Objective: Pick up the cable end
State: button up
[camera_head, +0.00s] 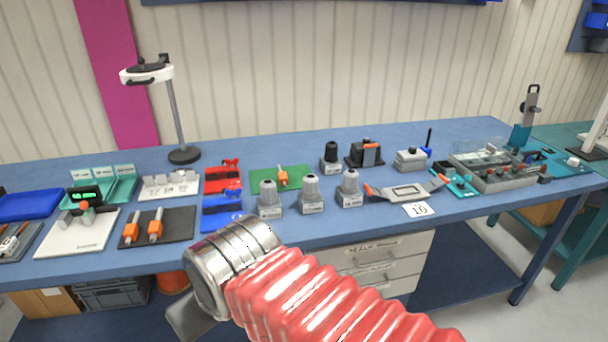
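No cable end can be made out in the head view. My arm, with a red ribbed sleeve and a shiny metal collar, reaches in from the bottom right and ends in front of the bench's front edge. No gripper fingers show. A plain grey piece shows just below the collar, and I cannot tell what it belongs to. A small part of an orange round object (173,281) shows under the bench, left of the collar; I cannot tell whether it is a reel.
The blue workbench (330,231) carries several tools, including orange-handled drivers (155,226), grey knobbed fixtures (311,193) and a ring lamp (172,110). Drawers (385,262) hang beneath it. A dark crate (113,292) stands under its left side. A green table (580,232) is at the right.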

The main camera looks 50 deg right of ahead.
aim_at(283, 180)
jog(key=z, duration=0.6)
jog(key=i, duration=0.9)
jog(key=z, duration=0.5)
